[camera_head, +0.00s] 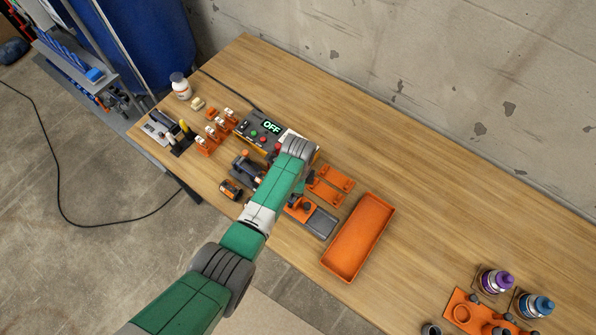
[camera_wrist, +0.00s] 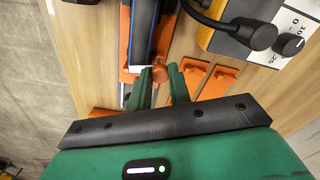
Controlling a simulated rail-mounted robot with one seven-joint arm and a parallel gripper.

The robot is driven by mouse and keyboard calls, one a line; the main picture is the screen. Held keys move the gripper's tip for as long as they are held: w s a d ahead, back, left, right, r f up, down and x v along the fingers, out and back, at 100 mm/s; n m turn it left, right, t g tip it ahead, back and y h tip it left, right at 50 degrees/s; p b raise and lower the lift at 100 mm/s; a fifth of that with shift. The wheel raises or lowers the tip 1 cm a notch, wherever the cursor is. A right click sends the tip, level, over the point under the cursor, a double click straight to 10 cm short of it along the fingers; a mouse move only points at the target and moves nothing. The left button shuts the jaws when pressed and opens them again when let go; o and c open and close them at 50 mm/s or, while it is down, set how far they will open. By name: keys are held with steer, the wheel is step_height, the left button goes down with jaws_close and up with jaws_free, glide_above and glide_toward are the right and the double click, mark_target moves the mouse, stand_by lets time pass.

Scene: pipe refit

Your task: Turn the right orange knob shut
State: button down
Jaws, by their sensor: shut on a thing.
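One orange knob (camera_wrist: 160,73) shows in the wrist view, between the tips of my gripper (camera_wrist: 161,82). The two green fingers are closed on its sides. The knob sits beside the end of a long dark-and-blue part (camera_wrist: 142,35) on an orange fixture (camera_wrist: 125,50). In the head view my arm hides most of my gripper and the knob. An orange fixture on a grey base (camera_head: 320,223) shows just beside my arm. I cannot tell the knob's turn angle, and no second orange knob is clearly visible.
A control box (camera_head: 262,130) with a green "OFF" display stands behind my wrist. Orange plates (camera_head: 332,183) and an empty orange tray (camera_head: 357,238) lie to the right. Orange clamps (camera_head: 215,132) stand at the left. Purple and blue bottles (camera_head: 495,281) stand far right. The table's back right is clear.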

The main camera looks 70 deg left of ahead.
steer(key=shift+m, duration=1.1)
steer(key=c, duration=1.3)
jaws_free()
step_height(320, 180, up, 8)
steer(key=shift+f+p, duration=0.1)
steer(key=shift+p, duration=0.95)
